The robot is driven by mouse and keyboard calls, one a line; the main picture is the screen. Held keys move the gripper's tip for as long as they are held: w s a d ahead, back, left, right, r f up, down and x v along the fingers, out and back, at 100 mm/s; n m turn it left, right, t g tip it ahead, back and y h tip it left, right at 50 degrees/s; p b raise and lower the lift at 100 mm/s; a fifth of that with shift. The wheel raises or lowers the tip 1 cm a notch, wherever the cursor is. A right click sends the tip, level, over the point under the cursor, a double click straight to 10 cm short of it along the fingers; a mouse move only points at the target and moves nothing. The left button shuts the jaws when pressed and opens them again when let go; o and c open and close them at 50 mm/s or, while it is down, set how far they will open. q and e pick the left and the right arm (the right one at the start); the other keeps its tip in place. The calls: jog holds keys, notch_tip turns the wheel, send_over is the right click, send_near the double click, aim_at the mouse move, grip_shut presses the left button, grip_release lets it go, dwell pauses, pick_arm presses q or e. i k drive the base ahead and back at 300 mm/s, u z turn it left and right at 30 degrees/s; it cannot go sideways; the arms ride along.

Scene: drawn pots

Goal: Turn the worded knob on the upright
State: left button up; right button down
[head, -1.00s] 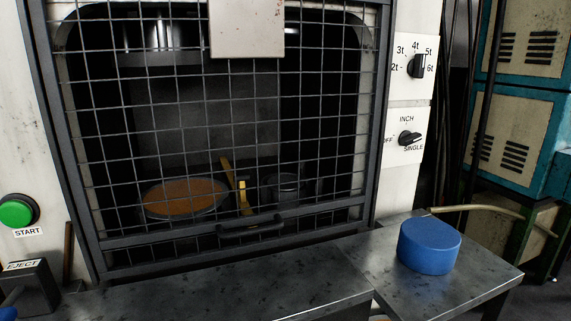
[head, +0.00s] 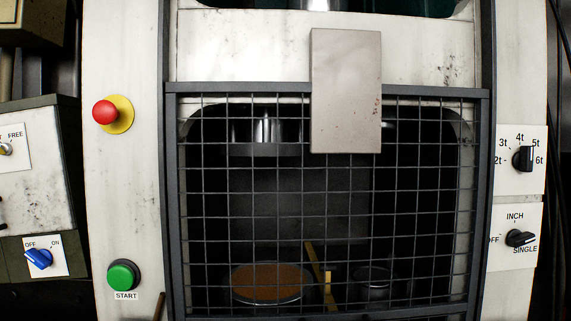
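A black knob (head: 519,238) sits on a white plate on the right upright (head: 512,285), with the words INCH above, OFF at left, partly cut off by the guard frame, and SINGLE at lower right. Its long end lies to the right, close to SINGLE. Above it, a second black knob (head: 523,159) sits on a plate with 2t, 3t, 4t, 5t and 6t marks. Neither of my grippers shows in the head view.
A wire mesh guard (head: 330,200) covers the opening, with an orange-brown round pan (head: 271,282) behind it. The left upright carries a red button (head: 105,112) and a green START button (head: 123,275). A blue OFF/ON knob (head: 39,258) is at far left.

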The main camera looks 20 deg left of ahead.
aim_at(515, 238)
jog(key=u, duration=0.05)
jog(key=k, duration=1.15)
jog(key=z, duration=0.75)
jog(key=i, duration=1.15)
jog(key=u, duration=0.7)
